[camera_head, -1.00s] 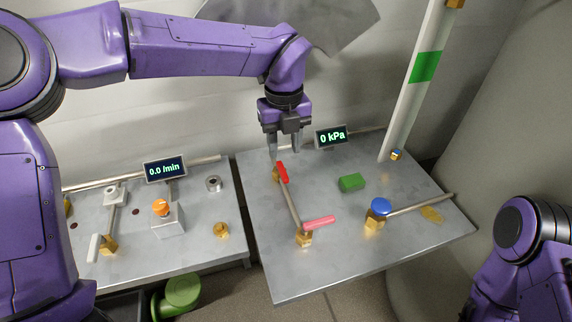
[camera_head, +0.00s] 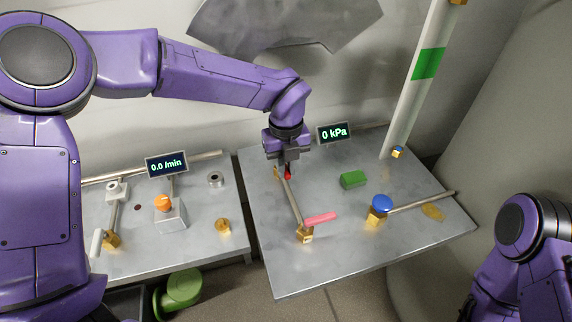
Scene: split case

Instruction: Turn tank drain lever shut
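A red lever (camera_head: 288,175) sits on a brass valve (camera_head: 277,173) at the back left of the right-hand metal table. A pink lever (camera_head: 320,218) sits on another brass valve (camera_head: 304,234) near the front, and a thin pipe joins the two valves. Which lever is the tank drain lever, I cannot tell. My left gripper (camera_head: 287,165) points down right over the red lever and hides most of it. Its fingers are hard to make out, so I cannot tell whether they touch or grip the lever. My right arm shows at the lower right, its gripper out of view.
A blue knob (camera_head: 382,203) on a brass valve and a green block (camera_head: 353,179) stand right of the levers. A display (camera_head: 334,132) reads 0 kPa. A white tube (camera_head: 412,90) with a green band rises behind. The left table (camera_head: 190,250) holds an orange knob (camera_head: 163,202).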

